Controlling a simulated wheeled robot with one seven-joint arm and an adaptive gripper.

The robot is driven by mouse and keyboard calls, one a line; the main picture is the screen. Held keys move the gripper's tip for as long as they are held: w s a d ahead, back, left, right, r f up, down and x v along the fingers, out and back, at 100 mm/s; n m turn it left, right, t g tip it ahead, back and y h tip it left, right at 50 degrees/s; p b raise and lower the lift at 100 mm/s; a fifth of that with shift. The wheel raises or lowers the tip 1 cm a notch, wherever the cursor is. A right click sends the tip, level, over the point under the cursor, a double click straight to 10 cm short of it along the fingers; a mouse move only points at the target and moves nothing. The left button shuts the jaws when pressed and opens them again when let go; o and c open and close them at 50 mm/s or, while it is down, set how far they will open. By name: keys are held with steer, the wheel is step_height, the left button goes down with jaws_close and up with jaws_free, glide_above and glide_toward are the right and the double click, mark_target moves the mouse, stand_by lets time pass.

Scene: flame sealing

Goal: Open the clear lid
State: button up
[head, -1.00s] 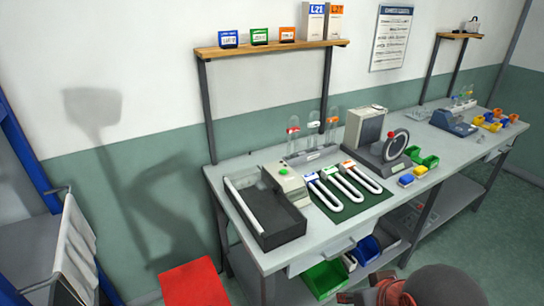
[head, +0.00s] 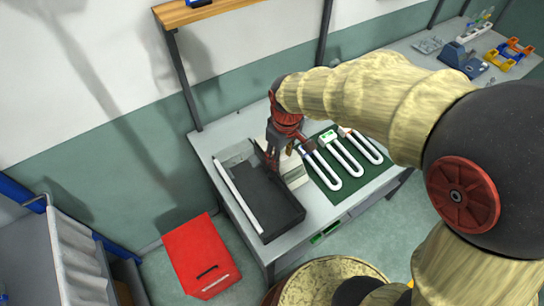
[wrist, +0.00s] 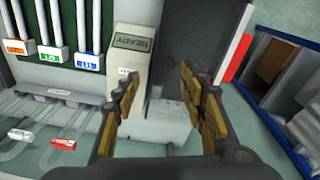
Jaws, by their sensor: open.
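The sealing unit has a long dark tray (head: 262,200) beside a beige housing (head: 293,172). In the wrist view the tray (wrist: 185,40) is at the top middle, beside the housing with its READY display (wrist: 132,42). A white bar (head: 238,194) runs along the tray's left side; in the wrist view it (wrist: 236,58) is at the right. I cannot make out the clear lid's panel or tell its position. My gripper (head: 273,160) is above the unit's back end. In the wrist view its fingers (wrist: 160,98) are apart, with nothing held between them.
White U-shaped tubes with coloured labels (head: 343,155) lie on the green mat (head: 316,189), right of the unit. A shelf (head: 205,12) hangs above the bench. A red box (head: 200,255) is on the floor.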

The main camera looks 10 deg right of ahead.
mark_target(272, 174)
steer(key=a+f+p, duration=0.1)
steer(key=w+a+f+n+g+p, duration=0.1)
steer(key=p, duration=0.1)
steer(key=shift+w+f+n, duration=0.15)
steer(key=shift+w+n, duration=0.15)
steer(key=shift+a+f, duration=0.15)
steer(key=shift+f, duration=4.1)
steer(key=shift+c, duration=0.9)
jaws_close()
